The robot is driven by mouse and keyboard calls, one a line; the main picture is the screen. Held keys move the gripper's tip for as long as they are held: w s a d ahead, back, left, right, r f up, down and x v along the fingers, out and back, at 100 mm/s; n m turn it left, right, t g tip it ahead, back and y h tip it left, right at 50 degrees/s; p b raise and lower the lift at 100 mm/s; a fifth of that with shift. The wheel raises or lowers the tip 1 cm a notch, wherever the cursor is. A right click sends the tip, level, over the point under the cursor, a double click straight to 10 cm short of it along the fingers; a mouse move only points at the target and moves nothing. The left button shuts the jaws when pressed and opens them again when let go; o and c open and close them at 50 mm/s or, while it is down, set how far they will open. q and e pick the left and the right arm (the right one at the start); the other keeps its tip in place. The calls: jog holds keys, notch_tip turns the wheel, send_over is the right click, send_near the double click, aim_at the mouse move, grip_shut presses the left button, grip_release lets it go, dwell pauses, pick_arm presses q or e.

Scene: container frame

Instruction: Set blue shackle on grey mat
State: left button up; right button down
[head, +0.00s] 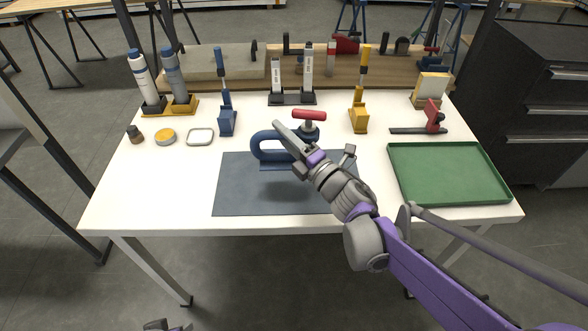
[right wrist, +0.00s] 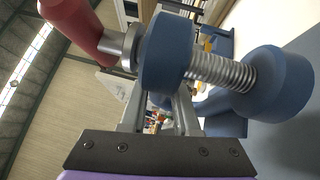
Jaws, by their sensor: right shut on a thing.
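The blue shackle (head: 262,148) has a U-shaped body and a red pin handle (head: 309,114). It is at the back edge of the grey mat (head: 240,195) in the head view. My right gripper (head: 303,146) is shut on it. In the right wrist view, the shackle's blue eyes (right wrist: 166,50), threaded pin (right wrist: 222,71) and red handle (right wrist: 76,20) are close to the jaws (right wrist: 160,115). A dark shadow lies on the mat below the gripper; whether the shackle touches the mat is unclear. A small part of my left gripper (head: 166,326) shows at the bottom edge; its jaws are not clear.
A green tray (head: 400,195) stands right of the mat. Blue (head: 228,122) and yellow (head: 359,121) clamps, bottles (head: 142,75), a tin (head: 166,137) and a red-handled tool (head: 433,115) stand around the white table. The mat's front and left parts are bare.

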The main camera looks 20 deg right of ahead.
notch_tip(320, 180, down, 10)
jog(key=b, duration=0.3)
jog(key=shift+r, duration=0.15)
jog(key=c, duration=1.1)
grip_release()
jog(key=shift+f, duration=0.2)
jog(key=o, duration=0.5)
jog(key=shift+c, duration=0.2)
jog(key=shift+r, duration=0.25)
jog(key=v, duration=1.2)
jog(key=shift+f, duration=0.1)
